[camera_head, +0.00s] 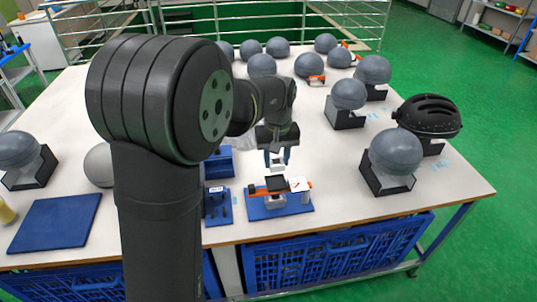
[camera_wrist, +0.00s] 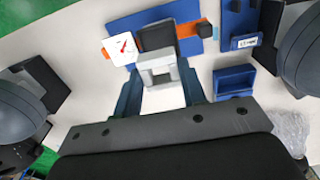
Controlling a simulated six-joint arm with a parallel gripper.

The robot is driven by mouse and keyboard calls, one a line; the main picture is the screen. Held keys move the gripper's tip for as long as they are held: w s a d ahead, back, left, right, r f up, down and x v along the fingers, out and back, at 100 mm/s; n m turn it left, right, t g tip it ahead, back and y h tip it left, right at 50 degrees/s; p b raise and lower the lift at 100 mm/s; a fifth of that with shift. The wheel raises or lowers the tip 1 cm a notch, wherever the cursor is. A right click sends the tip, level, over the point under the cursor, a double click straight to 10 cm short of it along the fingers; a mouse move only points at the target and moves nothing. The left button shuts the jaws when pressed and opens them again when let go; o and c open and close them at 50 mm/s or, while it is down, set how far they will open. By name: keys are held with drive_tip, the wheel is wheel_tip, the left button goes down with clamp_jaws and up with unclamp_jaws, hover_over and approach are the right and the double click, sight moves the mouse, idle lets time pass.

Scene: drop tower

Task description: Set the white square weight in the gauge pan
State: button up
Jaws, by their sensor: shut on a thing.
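The white square weight (camera_wrist: 160,76) is held between the two fingers of my gripper (camera_wrist: 158,68) in the wrist view. The weight also shows below my gripper (camera_head: 278,155) in the head view (camera_head: 278,168). The gauge has a blue base (camera_head: 256,209), an orange beam (camera_wrist: 189,32) and a white dial with a red needle (camera_wrist: 122,48). Its dark gauge pan (camera_head: 275,184) lies just below the weight in the head view. In the wrist view the weight overlaps the near edge of the pan (camera_wrist: 157,36); a small gap shows in the head view.
A blue tool holder (camera_head: 217,207) and a blue open box (camera_wrist: 234,81) stand beside the gauge. Grey spheres on dark stands, such as one at right (camera_head: 395,153), and a black helmet (camera_head: 428,116) stand around. A blue mat (camera_head: 55,222) lies at left.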

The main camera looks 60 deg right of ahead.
drive_tip(key=shift+f, duration=2.7)
drive_tip(key=shift+f, duration=1.1)
drive_tip(key=o, duration=0.8)
drive_tip(key=shift+o, duration=0.2)
wheel_tip(320, 180, up, 11)
drive_tip(key=shift+f, duration=0.1)
hover_over(276, 183)
wheel_tip(276, 183, down, 8)
drive_tip(key=shift+f, duration=0.2)
idle(0.3)
